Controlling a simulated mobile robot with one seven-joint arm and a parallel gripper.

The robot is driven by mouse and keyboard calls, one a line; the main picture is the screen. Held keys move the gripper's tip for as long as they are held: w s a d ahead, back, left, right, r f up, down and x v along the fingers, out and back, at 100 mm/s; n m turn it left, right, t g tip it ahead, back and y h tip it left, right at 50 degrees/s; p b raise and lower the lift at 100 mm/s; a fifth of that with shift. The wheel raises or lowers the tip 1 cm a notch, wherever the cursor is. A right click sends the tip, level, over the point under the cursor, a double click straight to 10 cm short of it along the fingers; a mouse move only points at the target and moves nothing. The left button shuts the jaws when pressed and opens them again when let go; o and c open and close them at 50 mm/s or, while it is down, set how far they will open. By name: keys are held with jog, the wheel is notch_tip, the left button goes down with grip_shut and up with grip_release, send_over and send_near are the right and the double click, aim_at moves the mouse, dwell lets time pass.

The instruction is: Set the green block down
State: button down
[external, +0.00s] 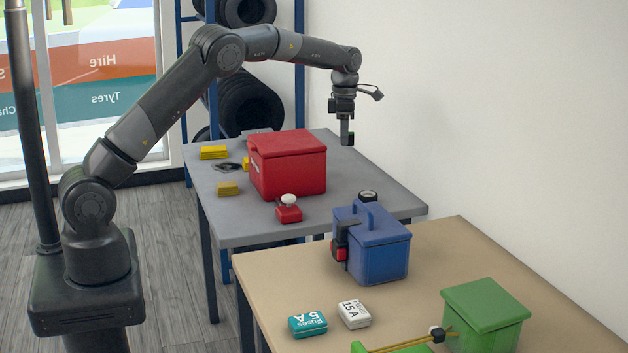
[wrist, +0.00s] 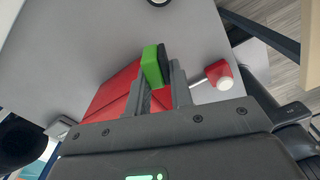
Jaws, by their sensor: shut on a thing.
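My gripper (external: 346,126) is above the far right part of the grey table (external: 375,185), to the right of the red box. In the wrist view my gripper (wrist: 160,82) is shut on the green block (wrist: 151,67), which has a dark side. The block sticks out past the fingertips and appears clear of the tabletop. In the external view the block is too small and dark to make out well.
A red lidded box (external: 290,168), a red piece with a white knob (external: 288,210) and several yellow blocks (external: 228,188) stand on the grey table. The nearer tan table (external: 290,275) holds a blue box (external: 380,250) and a green box (external: 485,315). The grey table's right side is largely clear.

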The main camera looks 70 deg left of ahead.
jog(key=w+d, duration=0.3)
jog(key=d, duration=0.3)
send_over(350, 190)
notch_tip(350, 190, down, 12)
jog(key=shift+d+f, duration=0.1)
jog(key=shift+d, duration=0.05)
jog(key=shift+f+m, duration=0.3)
jog(key=shift+f, duration=1.65)
jog(key=c, duration=1.3)
grip_release()
jog(key=shift+f, duration=0.15)
